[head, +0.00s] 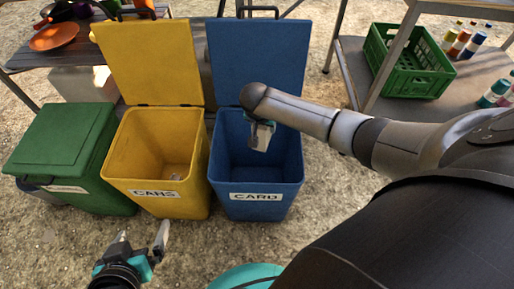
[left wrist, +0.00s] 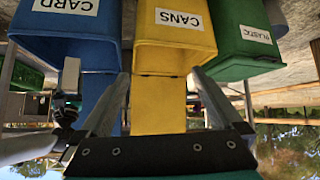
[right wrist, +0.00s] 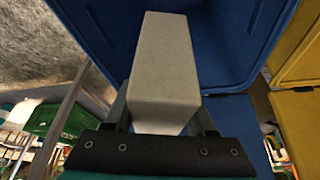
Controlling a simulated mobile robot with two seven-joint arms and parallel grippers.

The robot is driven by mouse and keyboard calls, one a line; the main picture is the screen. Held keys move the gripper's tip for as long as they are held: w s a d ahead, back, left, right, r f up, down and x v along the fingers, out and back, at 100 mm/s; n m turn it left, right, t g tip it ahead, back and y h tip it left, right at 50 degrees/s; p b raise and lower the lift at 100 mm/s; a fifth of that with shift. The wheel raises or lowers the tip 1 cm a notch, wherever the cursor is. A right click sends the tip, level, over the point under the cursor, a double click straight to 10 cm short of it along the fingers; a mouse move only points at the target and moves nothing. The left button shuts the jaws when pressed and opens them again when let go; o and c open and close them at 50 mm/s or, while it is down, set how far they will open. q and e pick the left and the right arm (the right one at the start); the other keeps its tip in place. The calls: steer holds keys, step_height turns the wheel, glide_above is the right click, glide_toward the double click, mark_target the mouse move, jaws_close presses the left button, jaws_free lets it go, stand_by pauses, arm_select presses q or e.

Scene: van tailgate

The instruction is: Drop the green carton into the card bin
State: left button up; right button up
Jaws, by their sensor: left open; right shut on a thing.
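The blue card bin (head: 254,196), labelled CARD, stands with its lid raised. My right gripper (head: 260,125) reaches over its opening from the right and is shut on a carton (head: 261,138). In the right wrist view the carton (right wrist: 165,65) is a plain pale grey box between the fingers, with the bin's blue wall behind it. No green shows on its visible faces. How deep it sits in the opening I cannot tell. My left gripper (head: 143,238) is open and empty, low in front of the yellow bin.
The yellow cans bin (head: 155,155) stands open beside the card bin, left of it, and the green bin (head: 65,150) is closed at far left. A green crate (head: 410,62) and several bottles are on a shelf at right. A table (head: 90,50) stands behind at left.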

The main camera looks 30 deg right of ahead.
arm_select(q)
steer(key=shift+w+d+r+t, duration=0.2)
steer(key=shift+w+d+t, duration=0.2)
steer(key=shift+d, duration=0.15)
arm_select(e)
steer(key=shift+f, duration=0.25)
steer(key=o, duration=1.4)
arm_select(q)
steer(key=shift+s, duration=0.1)
